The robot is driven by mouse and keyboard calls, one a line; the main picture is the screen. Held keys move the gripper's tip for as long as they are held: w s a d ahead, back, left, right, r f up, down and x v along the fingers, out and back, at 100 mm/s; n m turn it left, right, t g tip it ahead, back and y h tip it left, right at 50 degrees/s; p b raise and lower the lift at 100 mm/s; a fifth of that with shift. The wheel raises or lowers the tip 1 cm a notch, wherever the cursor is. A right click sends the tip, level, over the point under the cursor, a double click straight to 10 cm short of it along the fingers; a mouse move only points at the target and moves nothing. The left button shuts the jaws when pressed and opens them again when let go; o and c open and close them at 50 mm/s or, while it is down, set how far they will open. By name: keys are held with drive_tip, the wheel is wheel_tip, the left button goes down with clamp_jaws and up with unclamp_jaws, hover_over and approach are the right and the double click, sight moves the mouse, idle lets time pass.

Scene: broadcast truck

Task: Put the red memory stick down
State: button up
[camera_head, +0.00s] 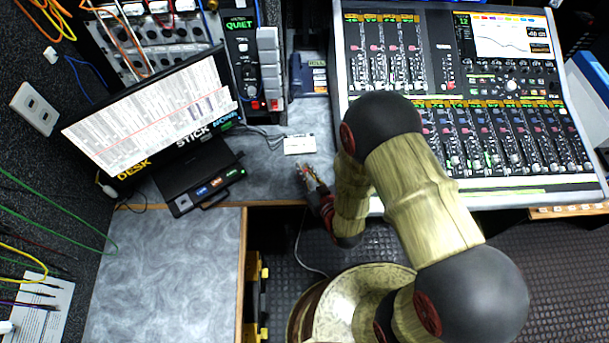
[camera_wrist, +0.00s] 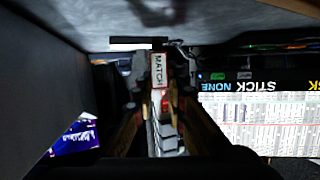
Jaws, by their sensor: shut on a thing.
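My gripper (camera_head: 311,178) is over the front edge of the grey desk, left of the mixing console. In the wrist view my gripper (camera_wrist: 160,82) is shut on a small stick with a red edge and a white label reading MATCH, the red memory stick (camera_wrist: 158,70). The fingers cover its sides. In the head view the stick is too small to make out clearly at the fingertips. I cannot tell whether it touches the desk.
A black device with front slots (camera_head: 203,184) stands below a tilted monitor (camera_head: 150,115) reading DESK and STICK NONE. A small white labelled item (camera_head: 299,144) lies on the desk (camera_head: 262,170) behind my gripper. The mixing console (camera_head: 450,100) stands right. The lower-left desktop (camera_head: 165,270) is clear.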

drive_tip(key=shift+f+b, duration=0.3)
drive_tip(key=shift+f, duration=0.9)
drive_tip(key=shift+f, duration=0.15)
drive_tip(key=o, duration=0.8)
drive_tip(key=shift+c, duration=0.2)
